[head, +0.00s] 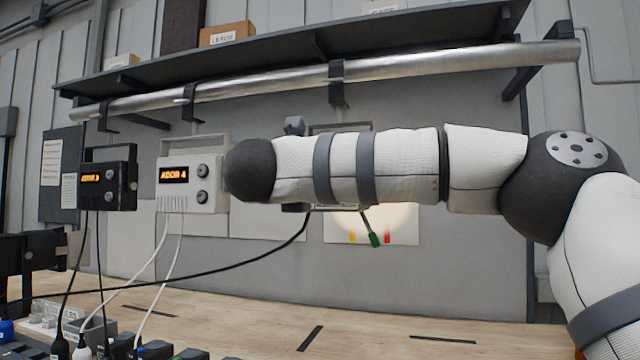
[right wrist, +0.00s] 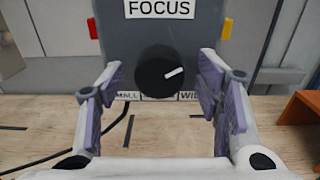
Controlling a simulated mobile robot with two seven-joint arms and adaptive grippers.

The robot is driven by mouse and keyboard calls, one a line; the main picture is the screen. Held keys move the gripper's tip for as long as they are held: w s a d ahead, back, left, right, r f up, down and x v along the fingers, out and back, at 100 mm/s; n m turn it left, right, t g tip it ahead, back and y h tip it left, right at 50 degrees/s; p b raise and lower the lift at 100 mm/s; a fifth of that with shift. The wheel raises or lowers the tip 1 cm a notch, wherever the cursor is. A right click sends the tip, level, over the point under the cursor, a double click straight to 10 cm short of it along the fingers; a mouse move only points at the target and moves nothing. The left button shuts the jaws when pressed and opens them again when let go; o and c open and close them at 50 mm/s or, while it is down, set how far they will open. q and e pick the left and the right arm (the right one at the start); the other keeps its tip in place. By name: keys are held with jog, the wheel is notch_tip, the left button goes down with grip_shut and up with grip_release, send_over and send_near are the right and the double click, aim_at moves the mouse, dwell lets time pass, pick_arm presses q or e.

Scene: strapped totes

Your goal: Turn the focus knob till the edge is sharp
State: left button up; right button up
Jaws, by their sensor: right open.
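The black focus knob (right wrist: 152,74) sits on a dark grey box (right wrist: 180,32) under a FOCUS label, its white pointer line aimed right and slightly up. My right gripper (right wrist: 162,78) is open, with one pad on each side of the knob and visible gaps between. In the head view my right arm crosses from the right and hides its gripper and most of the box. A pale round patch of light shows on a white card (head: 342,232) on the wall; its edge is partly hidden, and its sharpness is hard to judge. My left gripper is not seen.
A white unit (head: 214,198) and a black unit (head: 124,190) with lit orange displays stand at left, trailing cables. A metal pipe (head: 420,68) runs under the shelf.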

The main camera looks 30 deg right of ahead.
jog(key=c, duration=1.2)
jog(key=shift+o, duration=0.2)
jog(key=m, duration=0.4)
jog(key=o, duration=1.2)
jog(key=shift+c, duration=0.2)
jog(key=shift+a, duration=0.1)
jog(key=v, duration=1.2)
